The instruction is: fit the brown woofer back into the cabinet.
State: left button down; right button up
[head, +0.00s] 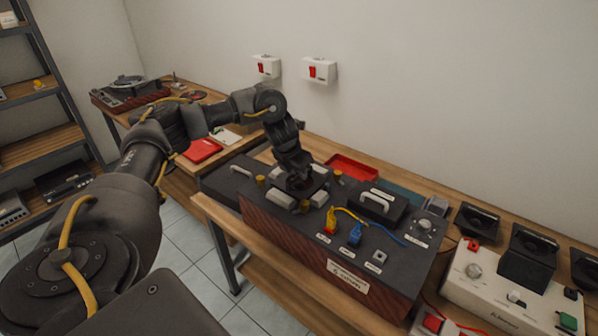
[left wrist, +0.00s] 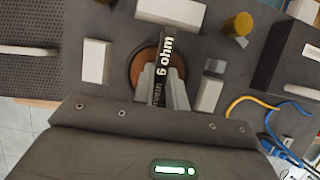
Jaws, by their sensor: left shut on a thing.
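The cabinet (head: 400,262) lies on the bench with a dark top and red-brown ribbed sides; its top also shows in the left wrist view (left wrist: 122,20). The round brown woofer (left wrist: 138,74) shows in the left wrist view, with a black bar marked "6 ohm" (left wrist: 166,50) across it. My left gripper (left wrist: 172,88) is shut on the woofer by this bar, over the cabinet top among pale blocks. In the head view my left gripper (head: 300,187) hides the woofer. I cannot tell whether the woofer is seated or above its opening. My right gripper is not in view.
Pale blocks (left wrist: 97,61) stand close around the woofer. A yellow knob (left wrist: 238,25), a handled black box (head: 378,205) and yellow and blue plugs (head: 331,222) with cables are on the cabinet top. A red tray (head: 352,168) lies behind; a cream device (head: 510,295) stands at right.

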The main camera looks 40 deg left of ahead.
pick_arm(q)
jog(key=shift+r, duration=0.1)
jog(key=c, duration=1.3)
grip_release()
jog(key=shift+s, duration=0.1)
jog(key=v, duration=0.4)
jog(key=shift+r+b, duration=0.2)
jog(key=shift+b, duration=0.1)
jog(key=p+v, duration=0.2)
jog(key=v, duration=0.4)
jog(key=shift+s+r, duration=0.15)
notch_tip(320, 180, up, 8)
jog(key=p, duration=0.9)
